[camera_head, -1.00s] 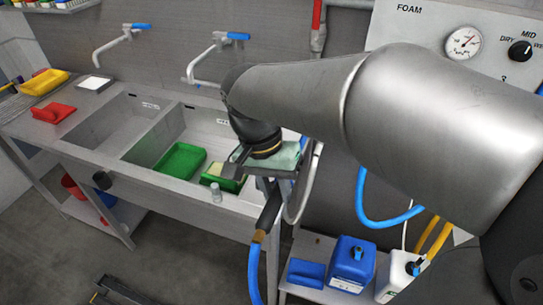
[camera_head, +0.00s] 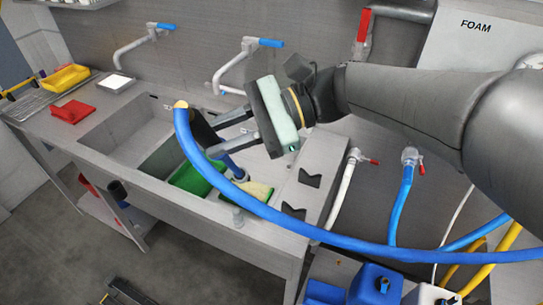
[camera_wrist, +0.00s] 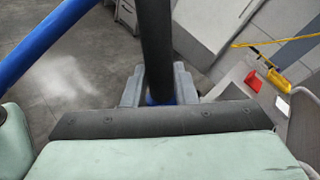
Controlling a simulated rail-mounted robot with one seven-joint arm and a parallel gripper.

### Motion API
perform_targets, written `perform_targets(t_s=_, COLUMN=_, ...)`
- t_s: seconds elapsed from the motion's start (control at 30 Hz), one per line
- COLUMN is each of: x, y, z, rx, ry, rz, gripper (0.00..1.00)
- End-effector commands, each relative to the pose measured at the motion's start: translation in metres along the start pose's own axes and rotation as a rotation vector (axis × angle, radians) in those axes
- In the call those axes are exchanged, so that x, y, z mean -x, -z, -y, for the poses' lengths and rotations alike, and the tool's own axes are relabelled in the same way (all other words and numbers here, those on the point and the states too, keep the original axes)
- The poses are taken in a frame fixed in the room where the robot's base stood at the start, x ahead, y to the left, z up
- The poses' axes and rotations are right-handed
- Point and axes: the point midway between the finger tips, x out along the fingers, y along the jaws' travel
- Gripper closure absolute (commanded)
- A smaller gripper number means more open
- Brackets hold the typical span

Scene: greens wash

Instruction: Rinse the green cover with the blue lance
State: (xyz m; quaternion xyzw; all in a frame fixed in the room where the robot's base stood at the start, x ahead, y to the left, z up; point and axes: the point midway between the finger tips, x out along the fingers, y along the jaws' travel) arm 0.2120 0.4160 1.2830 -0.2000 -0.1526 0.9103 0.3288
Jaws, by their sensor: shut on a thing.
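My gripper (camera_head: 214,134) is shut on the blue lance (camera_head: 230,166), over the right-hand basin. The lance's black grip (camera_head: 203,130) is between the fingers and its blue part slants down to the right. The black grip also shows in the wrist view (camera_wrist: 156,45), between my fingertips (camera_wrist: 158,88). A green tray-like piece (camera_head: 188,178) lies in the basin, partly hidden by the lance and hose. A second green piece (camera_head: 266,199) with a cream top lies to its right, near the lance's lower end. I cannot tell which is the green cover.
A blue hose (camera_head: 300,228) arcs from the lance across the front of the sink to the right. Two taps (camera_head: 240,62) stand behind the basins. Blue containers (camera_head: 376,286) stand low at right.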

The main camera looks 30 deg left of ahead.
Motion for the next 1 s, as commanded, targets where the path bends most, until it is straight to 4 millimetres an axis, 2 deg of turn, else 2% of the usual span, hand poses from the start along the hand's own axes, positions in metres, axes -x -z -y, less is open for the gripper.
perform_targets(t_s=0.17, x=-0.004, y=0.0, z=0.005, rx=0.004, ry=0.009, rz=0.02, gripper=0.83)
perform_targets(t_s=0.7, x=-0.005, y=0.054, z=0.004, rx=0.004, ry=0.008, rz=0.017, gripper=0.83)
perform_targets(t_s=1.0, x=-0.004, y=0.055, z=0.005, rx=0.004, ry=0.008, rz=0.016, gripper=0.83)
